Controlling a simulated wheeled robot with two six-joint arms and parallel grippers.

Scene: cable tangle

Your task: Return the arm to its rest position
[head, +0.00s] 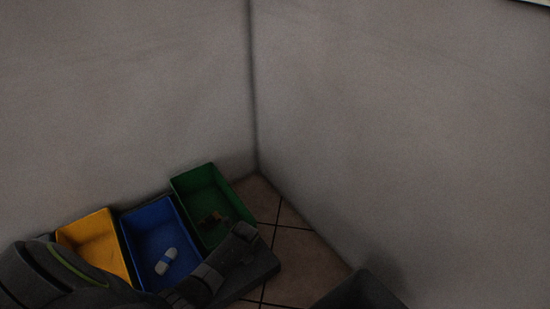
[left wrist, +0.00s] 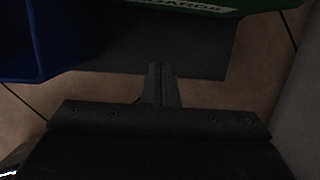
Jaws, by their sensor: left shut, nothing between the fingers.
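My left arm comes in from the lower left in the head view and bends up beside the green bin (head: 187,183). Its gripper end (head: 244,232) is at the bin's near right side; the fingertips are hard to make out there. In the left wrist view the two fingers of my left gripper (left wrist: 155,70) are together and empty, in front of a dark grey base, with the green bin (left wrist: 250,5) beyond. My right gripper is not in view.
A yellow bin (head: 92,231) and a blue bin (head: 138,219) stand left of the green one. The blue bin holds a white item (head: 166,261); the green bin holds a small brownish item (head: 213,218). Walls meet behind. A dark box-like thing (head: 358,292) is at the bottom.

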